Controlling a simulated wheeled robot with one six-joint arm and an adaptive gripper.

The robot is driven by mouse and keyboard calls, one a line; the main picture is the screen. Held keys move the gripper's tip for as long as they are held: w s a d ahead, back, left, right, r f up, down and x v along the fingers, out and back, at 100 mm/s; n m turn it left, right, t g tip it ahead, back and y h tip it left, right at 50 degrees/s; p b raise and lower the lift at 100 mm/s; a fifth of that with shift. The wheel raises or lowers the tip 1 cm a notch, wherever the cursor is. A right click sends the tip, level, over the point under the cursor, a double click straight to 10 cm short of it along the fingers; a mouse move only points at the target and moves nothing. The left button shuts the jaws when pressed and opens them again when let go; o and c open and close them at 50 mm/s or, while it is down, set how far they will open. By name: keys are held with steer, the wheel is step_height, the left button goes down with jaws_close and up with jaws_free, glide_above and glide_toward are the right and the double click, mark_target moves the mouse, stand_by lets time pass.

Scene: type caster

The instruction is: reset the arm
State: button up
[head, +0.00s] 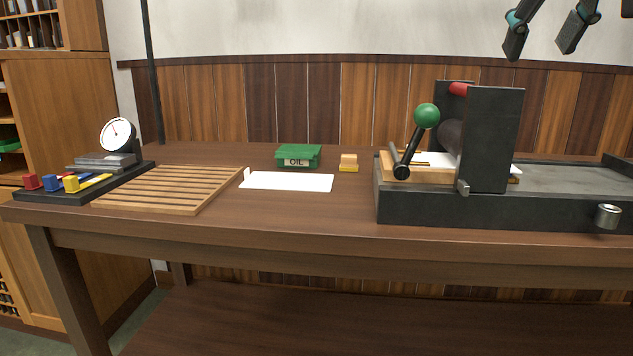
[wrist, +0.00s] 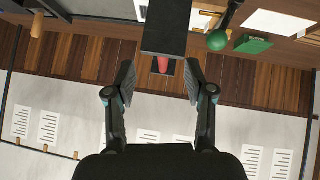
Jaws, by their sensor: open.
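My gripper (head: 545,32) shows at the top right of the head view, with its two fingers spread and nothing between them. It also shows in the wrist view (wrist: 160,85), where its two fingers stand wide apart. It is high above the workbench (head: 300,228), clear of everything on it. Beyond the fingertips in the wrist view is the dark upright block of the press (wrist: 165,25), with a red part (wrist: 163,64) showing below it.
The press (head: 490,140) has a green-knobbed lever (head: 427,116). A green oil box (head: 298,154), a yellow block (head: 348,163) and white paper (head: 290,182) lie mid-bench. A slatted wooden rack (head: 170,188) and a dial gauge (head: 117,134) are at left. The bench front is clear.

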steer(key=s+a+f+g+y, duration=0.1)
steer(key=s+a+f, duration=0.2)
steer(key=f, duration=1.2)
steer(key=s+a+f+g+y, duration=0.1)
steer(key=s+a+f, duration=0.2)
steer(key=f, duration=1.3)
steer(key=s+a+f+g, duration=0.1)
steer(key=s+a+f, duration=0.1)
steer(key=f, duration=1.3)
steer(key=shift+s+a+f+n+y, duration=0.15)
steer(key=shift+s+a+n+y, duration=0.2)
steer(key=shift+a, duration=0.35)
